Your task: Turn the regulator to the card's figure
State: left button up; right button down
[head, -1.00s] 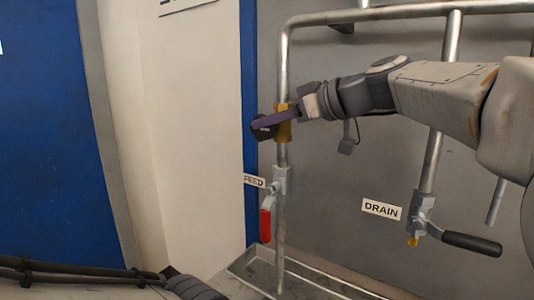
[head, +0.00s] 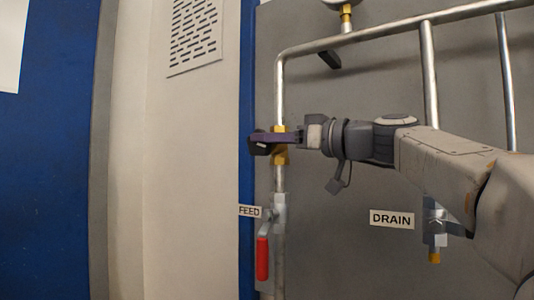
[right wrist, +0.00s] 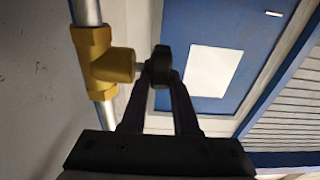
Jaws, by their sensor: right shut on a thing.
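The regulator is a brass body (head: 280,153) on the vertical pipe, with a black knob (head: 256,149) on its side. My right gripper (head: 262,141) reaches it from the right. In the right wrist view its two dark fingers are shut on the black knob (right wrist: 161,66), beside the brass body (right wrist: 103,64). A plain white sheet (head: 9,45) on the blue surface at far left may be the card; no figure is readable on it. It seems to show in the right wrist view (right wrist: 213,77) too. My left gripper is out of view.
Below the regulator is the FEED valve with a red handle (head: 262,259). The DRAIN label (head: 391,219) and its valve (head: 434,228) are at right, partly behind my arm. A gauge (head: 345,4) is cut off at the top. A slotted panel (head: 195,35) is on the pale wall.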

jog(key=shift+w+d+f, duration=0.1)
jog(key=shift+w+d, duration=0.05)
jog(key=c, duration=0.9)
grip_release()
jog(key=shift+c, duration=0.2)
jog(key=v, duration=1)
jog(key=shift+d+b, duration=0.15)
jog(key=shift+b, duration=0.25)
jog(key=shift+f, duration=0.15)
